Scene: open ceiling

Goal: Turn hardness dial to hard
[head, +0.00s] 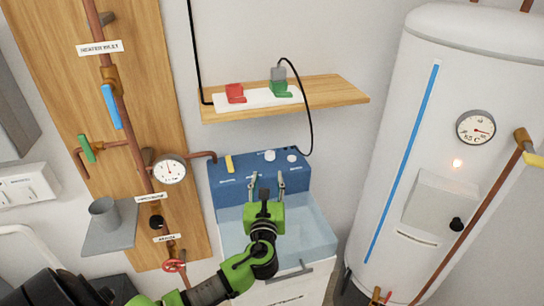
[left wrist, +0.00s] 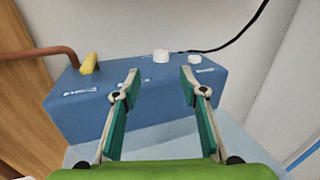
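A blue control unit (head: 240,170) sits on top of a light-blue tank under the shelf. It carries a yellow lever (head: 229,163), a larger white knob (head: 270,155) and a smaller white knob (head: 292,157). Its printed labels are too small to read, so I cannot tell which control is the hardness dial. The left wrist view shows the unit (left wrist: 75,115), the yellow lever (left wrist: 89,64), the larger knob (left wrist: 161,56) and the smaller knob (left wrist: 195,59). My left gripper (head: 267,178) is open and empty in front of the unit; its fingertips (left wrist: 160,75) point toward the knobs. My right gripper is out of view.
A wooden shelf (head: 340,92) above holds red and green plugs on a white strip; a black cable hangs behind the unit. A copper pipe (head: 200,154) and gauge (head: 169,170) stand at left. A white boiler (head: 400,130) stands at right.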

